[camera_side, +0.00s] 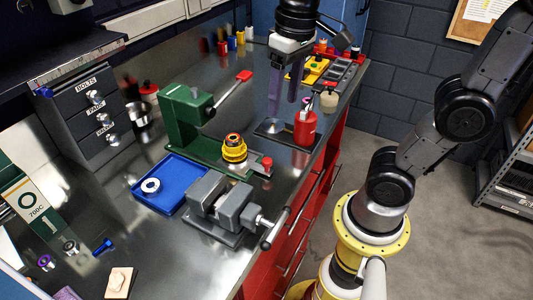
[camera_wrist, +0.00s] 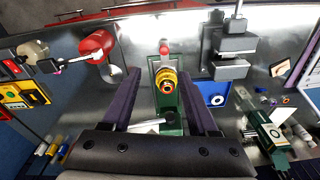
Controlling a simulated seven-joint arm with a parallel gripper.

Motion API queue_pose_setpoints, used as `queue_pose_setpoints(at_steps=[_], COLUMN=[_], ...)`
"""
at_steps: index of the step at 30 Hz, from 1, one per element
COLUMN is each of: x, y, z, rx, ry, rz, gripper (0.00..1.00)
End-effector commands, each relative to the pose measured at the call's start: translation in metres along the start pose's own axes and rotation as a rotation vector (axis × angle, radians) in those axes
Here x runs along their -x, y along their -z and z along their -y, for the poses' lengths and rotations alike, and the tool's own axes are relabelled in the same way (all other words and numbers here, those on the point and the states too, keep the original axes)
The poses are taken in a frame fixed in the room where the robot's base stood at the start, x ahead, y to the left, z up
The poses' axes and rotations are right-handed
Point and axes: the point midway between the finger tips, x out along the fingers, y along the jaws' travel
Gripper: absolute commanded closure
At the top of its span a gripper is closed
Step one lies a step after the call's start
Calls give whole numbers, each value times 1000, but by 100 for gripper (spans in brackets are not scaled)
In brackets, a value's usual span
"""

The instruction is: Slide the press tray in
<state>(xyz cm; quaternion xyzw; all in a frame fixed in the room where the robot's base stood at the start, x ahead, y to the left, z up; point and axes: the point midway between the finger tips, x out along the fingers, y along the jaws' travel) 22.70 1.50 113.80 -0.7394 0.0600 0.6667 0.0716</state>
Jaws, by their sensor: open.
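The green press (camera_side: 183,122) stands on the bench with its red-tipped lever raised to the right. Its tray (camera_side: 253,171) sticks out at the front and carries a yellow cup (camera_side: 234,152) with a dark and orange part on top. A red knob (camera_side: 267,163) stands at the tray's outer end; it also shows in the wrist view (camera_wrist: 164,49). My gripper (camera_side: 290,92) is open and empty, high above the bench, behind and to the right of the press. In the wrist view, the press and yellow cup (camera_wrist: 165,83) show between my two purple fingers. Nothing touches the fingers.
A grey vise (camera_side: 222,207) stands close in front of the tray. A blue tray (camera_side: 177,171) with a white ring lies to the left. A red oil can (camera_side: 305,127) stands to the right. Drawers (camera_side: 95,105) stand at the left. Bare bench lies beyond the press.

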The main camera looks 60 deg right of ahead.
Motion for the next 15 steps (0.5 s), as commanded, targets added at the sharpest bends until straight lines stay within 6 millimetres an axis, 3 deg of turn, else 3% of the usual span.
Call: queue_pose_setpoints(at_steps=[6,15], x=[-15,-44], y=[26,22], z=[14,15], rx=[21,29], ry=[-21,-26], rz=[87,108], gripper=[40,40])
